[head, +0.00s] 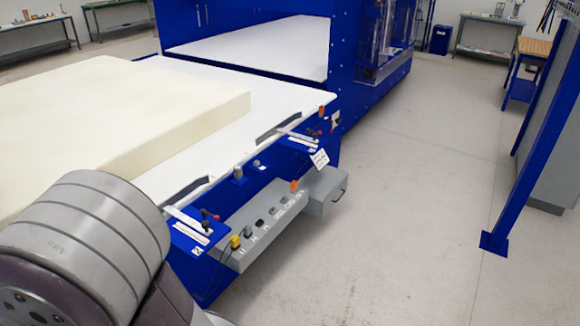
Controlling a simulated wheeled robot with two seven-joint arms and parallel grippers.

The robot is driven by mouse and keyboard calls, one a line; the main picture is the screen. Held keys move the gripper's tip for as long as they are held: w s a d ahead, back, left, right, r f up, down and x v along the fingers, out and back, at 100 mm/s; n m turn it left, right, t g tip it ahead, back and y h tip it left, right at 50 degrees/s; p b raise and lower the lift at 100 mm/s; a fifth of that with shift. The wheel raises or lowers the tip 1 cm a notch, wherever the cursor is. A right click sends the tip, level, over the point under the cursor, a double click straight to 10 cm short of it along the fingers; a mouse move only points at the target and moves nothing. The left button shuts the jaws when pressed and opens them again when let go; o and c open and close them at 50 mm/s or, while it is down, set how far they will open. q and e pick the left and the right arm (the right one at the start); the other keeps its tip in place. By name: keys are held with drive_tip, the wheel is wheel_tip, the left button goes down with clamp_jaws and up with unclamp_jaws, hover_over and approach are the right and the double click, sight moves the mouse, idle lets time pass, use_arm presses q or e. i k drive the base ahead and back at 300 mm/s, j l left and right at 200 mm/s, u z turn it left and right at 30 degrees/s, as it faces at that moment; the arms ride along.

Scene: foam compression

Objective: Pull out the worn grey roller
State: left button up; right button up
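I cannot pick out a worn grey roller with certainty in the head view. A small grey cylindrical piece (238,172) stands on the blue front edge of the machine; I cannot tell whether it is a roller. The machine's white bed (262,97) carries a thick cream foam block (120,110). Two dark, curved pieces sit along the bed's front edge, one to the right (280,128) and one to the left (190,190). A large grey banded arm link of mine fills the lower left and hides part of the machine. Neither gripper is in view.
A grey control panel (262,226) with buttons and a grey box (325,192) jut out from the machine's front. A blue post (530,150) stands at the right. Workbenches line the back. The grey floor (420,220) between machine and post is clear.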

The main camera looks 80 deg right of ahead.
sight(237, 169)
drive_tip(key=i+l+z, duration=0.1)
drive_tip(key=z, duration=0.35)
drive_tip(key=i+l+z, duration=0.1)
drive_tip(key=z, duration=0.4)
drive_tip(key=i+z, duration=0.15)
drive_tip(key=z, duration=0.3)
drive_tip(key=i+z, duration=0.15)
drive_tip(key=z, duration=0.3)
drive_tip(key=i+z, duration=0.15)
drive_tip(key=z, duration=0.3)
drive_tip(key=i+j+z, duration=0.1)
drive_tip(key=z, duration=0.4)
drive_tip(key=i+j, duration=0.3)
drive_tip(key=j, duration=0.2)
drive_tip(key=u, duration=0.85)
drive_tip(key=k+l+u, duration=0.1)
drive_tip(key=u, duration=0.3)
drive_tip(key=k+l+u, duration=0.1)
drive_tip(key=u, duration=0.25)
drive_tip(key=k+u, duration=0.2)
drive_tip(key=u, duration=0.2)
drive_tip(key=z, duration=1.8)
drive_tip(key=u, duration=0.3)
